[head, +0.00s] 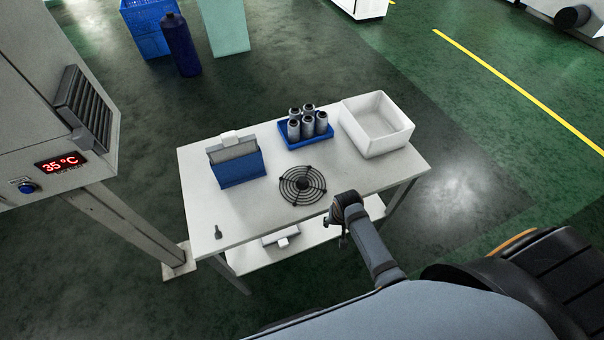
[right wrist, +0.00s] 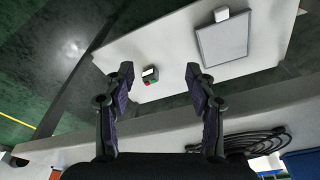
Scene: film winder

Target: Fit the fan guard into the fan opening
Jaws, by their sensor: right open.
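The fan guard (head: 303,186), a round black wire grille with rings, lies flat on the white table, near its front edge. It also shows at the lower right of the right wrist view (right wrist: 250,145). My right gripper (head: 338,228) is at the table's front edge, to the right of and nearer than the guard, apart from it. In the right wrist view its two fingers (right wrist: 158,82) are spread with nothing between them. I see no clear round fan opening; a dark slatted unit (head: 84,108) sits on the grey cabinet at left. My left gripper is out of view.
On the table (head: 205,190) stand a blue box of grey sheets (head: 238,170), a blue tray of grey cylinders (head: 305,128) and an empty white bin (head: 378,128). A small dark tool (head: 218,232) lies at the left corner. A lower shelf (head: 250,258) carries a flat grey item.

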